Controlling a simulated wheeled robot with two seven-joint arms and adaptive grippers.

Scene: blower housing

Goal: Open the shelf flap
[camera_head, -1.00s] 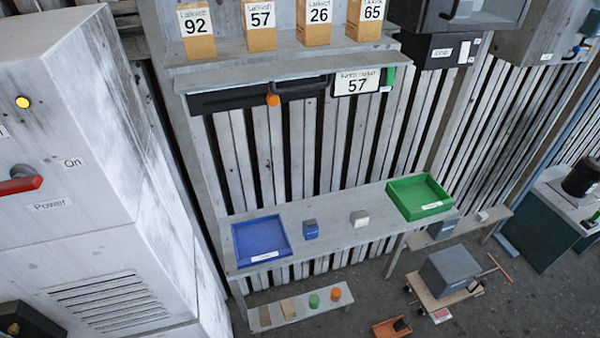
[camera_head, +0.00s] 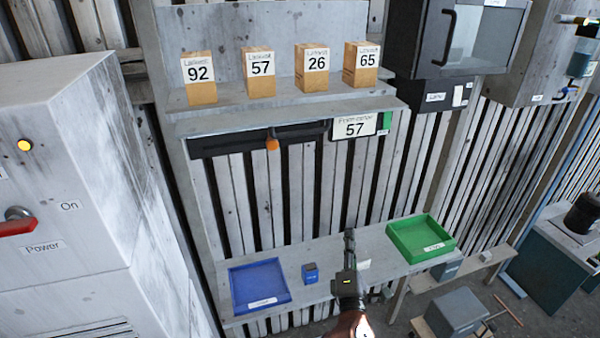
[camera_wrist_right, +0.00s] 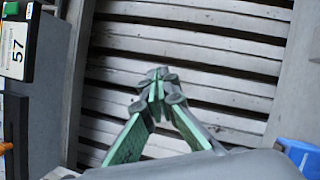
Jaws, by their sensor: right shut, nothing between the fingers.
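The shelf (camera_head: 290,97) is on the slatted wall in the head view. Under its grey front board hangs a dark strip (camera_head: 225,145) with a dark bar handle and an orange knob (camera_head: 272,144); this looks like the flap, and it appears closed. My right gripper (camera_head: 349,235) is below and to the right of it, pointing up, well apart from it. In the right wrist view the gripper's green-padded fingers (camera_wrist_right: 158,82) meet at the tips, shut and empty. The orange knob shows at the left edge there (camera_wrist_right: 5,147). My left gripper is not in view.
Several numbered boxes (camera_head: 259,74) stand on the shelf. A sign reading 57 (camera_head: 354,128) hangs to the right of the dark strip. The lower bench holds a blue tray (camera_head: 258,286), a small blue block (camera_head: 310,273) and a green tray (camera_head: 420,238). A grey power cabinet (camera_head: 70,180) stands left.

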